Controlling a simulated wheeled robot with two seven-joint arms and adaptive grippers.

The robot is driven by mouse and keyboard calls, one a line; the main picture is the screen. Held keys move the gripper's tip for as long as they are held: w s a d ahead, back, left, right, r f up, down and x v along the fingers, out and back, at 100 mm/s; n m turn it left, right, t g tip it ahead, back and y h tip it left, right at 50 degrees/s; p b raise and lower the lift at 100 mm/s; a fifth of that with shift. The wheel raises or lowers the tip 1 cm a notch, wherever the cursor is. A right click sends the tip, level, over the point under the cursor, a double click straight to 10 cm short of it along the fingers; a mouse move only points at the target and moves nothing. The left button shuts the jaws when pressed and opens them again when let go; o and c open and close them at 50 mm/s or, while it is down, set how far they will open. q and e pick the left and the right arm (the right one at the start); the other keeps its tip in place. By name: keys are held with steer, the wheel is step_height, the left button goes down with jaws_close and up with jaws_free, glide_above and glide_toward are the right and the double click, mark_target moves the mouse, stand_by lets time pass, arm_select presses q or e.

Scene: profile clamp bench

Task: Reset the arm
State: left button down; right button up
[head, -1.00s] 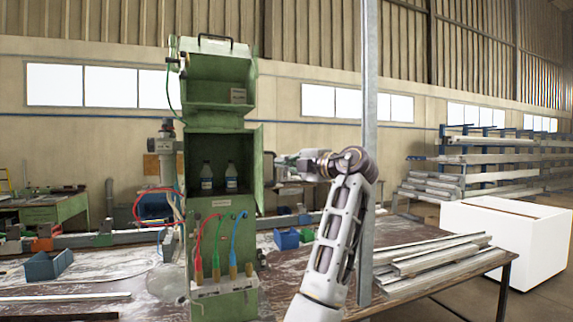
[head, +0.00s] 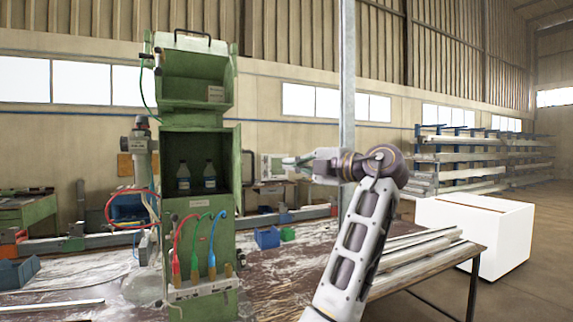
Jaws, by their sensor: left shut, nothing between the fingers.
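My arm (head: 360,235) rises from the bottom of the head view, right of centre, and bends left at a dark joint. My right gripper is not in view.
A tall green cabinet (head: 197,120) with bottles and coloured hoses stands left of the arm on the workbench (head: 285,285). A grey post (head: 347,80) rises behind the arm. Metal profiles (head: 420,258) lie at right, near a white box (head: 480,235). Racks (head: 480,150) stand behind.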

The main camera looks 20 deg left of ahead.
arm_select(q)
steer(key=shift+s+d, duration=0.15)
steer(key=shift+d, duration=0.1)
stand_by(0.5)
